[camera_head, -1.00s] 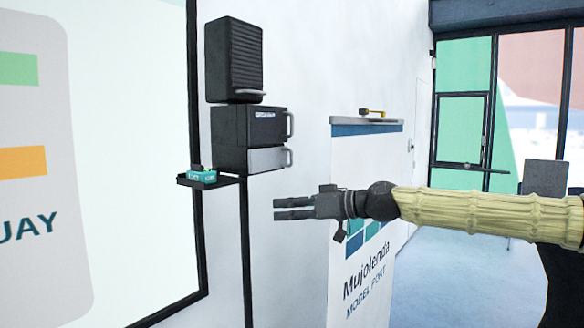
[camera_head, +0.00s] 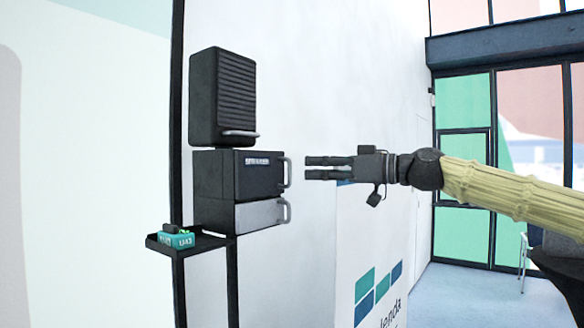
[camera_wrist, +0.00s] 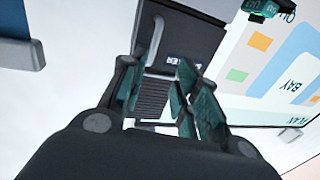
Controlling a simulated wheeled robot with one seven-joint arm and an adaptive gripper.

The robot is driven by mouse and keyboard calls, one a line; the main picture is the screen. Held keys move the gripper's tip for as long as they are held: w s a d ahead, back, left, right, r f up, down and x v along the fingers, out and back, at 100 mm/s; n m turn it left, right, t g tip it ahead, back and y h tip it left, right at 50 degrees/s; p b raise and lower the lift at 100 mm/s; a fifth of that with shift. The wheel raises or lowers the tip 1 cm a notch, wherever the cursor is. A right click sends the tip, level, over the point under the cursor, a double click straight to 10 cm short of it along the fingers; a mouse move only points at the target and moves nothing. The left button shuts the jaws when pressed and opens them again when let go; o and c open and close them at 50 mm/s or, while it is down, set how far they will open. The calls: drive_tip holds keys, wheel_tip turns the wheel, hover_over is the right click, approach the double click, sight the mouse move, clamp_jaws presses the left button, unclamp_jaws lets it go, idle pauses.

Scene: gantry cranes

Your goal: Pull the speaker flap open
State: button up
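The speaker (camera_head: 222,96) is a black box with a ribbed front flap, on top of a stack at the wall. A light bar handle (camera_head: 241,134) runs along the flap's lower edge. The flap looks shut. My gripper (camera_head: 308,167) is open and empty, right of the stack, lower than the speaker's handle and about level with the black unit below. In the wrist view, the ribbed speaker flap (camera_wrist: 152,97) and its handle show between the parted fingers, beyond them; nothing is touched.
Below the speaker, a black unit (camera_head: 262,174) and a grey drawer (camera_head: 260,214) have vertical handles sticking out to the right, near my fingertips. A small shelf (camera_head: 215,242) carries a teal box (camera_head: 176,240). A banner stand (camera_head: 375,250) stands below my gripper.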

sight(290, 183)
drive_tip(key=w+a+p, duration=0.1)
drive_tip(key=w+a, duration=0.1)
drive_tip(key=w+a+f+p, duration=0.1)
drive_tip(key=w+a, duration=0.2)
drive_tip(key=shift+a, duration=0.15)
drive_tip(key=shift+w+a, duration=0.15)
drive_tip(key=shift+a, duration=0.05)
drive_tip(key=shift+s+a+r, duration=0.35)
drive_tip(key=shift+s+a, duration=0.15)
drive_tip(key=shift+s, duration=0.2)
drive_tip(key=shift+w+f, duration=0.35)
drive_tip(key=shift+w, duration=0.25)
drive_tip(key=shift+s+r, duration=0.2)
drive_tip(key=shift+s, duration=0.15)
clamp_jaws()
drive_tip(key=shift+w+f, duration=0.1)
drive_tip(key=shift+w, duration=0.05)
